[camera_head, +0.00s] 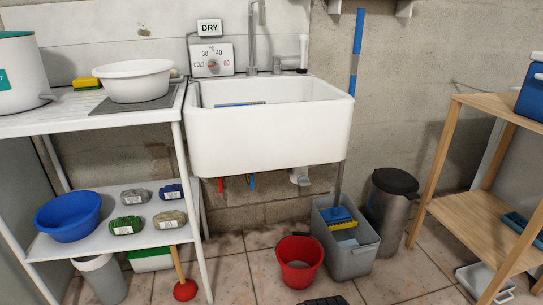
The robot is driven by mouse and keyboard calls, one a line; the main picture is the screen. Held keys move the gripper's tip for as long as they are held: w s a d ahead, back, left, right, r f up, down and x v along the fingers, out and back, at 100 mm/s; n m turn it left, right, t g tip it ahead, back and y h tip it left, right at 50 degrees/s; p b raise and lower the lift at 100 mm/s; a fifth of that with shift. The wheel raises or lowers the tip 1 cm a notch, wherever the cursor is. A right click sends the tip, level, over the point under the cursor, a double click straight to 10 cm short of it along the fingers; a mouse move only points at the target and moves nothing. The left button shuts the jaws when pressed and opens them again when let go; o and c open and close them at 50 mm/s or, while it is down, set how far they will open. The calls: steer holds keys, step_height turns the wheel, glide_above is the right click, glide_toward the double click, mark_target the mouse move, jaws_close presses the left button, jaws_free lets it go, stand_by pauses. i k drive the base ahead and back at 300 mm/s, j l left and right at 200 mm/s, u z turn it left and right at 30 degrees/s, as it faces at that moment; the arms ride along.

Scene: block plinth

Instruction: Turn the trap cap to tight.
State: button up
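A white trap fitting (300,177) hangs under the right part of the white sink (270,140). It is small in the picture, and I cannot make out its cap or how tight it is. A red valve handle (220,185) and a blue one (251,181) hang under the sink to its left. I do not see my gripper. A dark piece shows at the bottom edge, and I cannot tell what it is.
A grey bin (346,246) with a mop stands below and right of the trap. A red bucket (299,261) stands on the tiles in front. A black-lidded bin (391,209) and a wooden shelf (482,192) are to the right. A white shelf unit (95,246) stands left.

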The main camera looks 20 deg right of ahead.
mark_target(303, 181)
steer(key=i+l+z, duration=0.2)
steer(key=l+z, duration=0.2)
steer(key=i+l+z, duration=0.35)
steer(key=k+l, duration=0.05)
steer(key=l, duration=0.05)
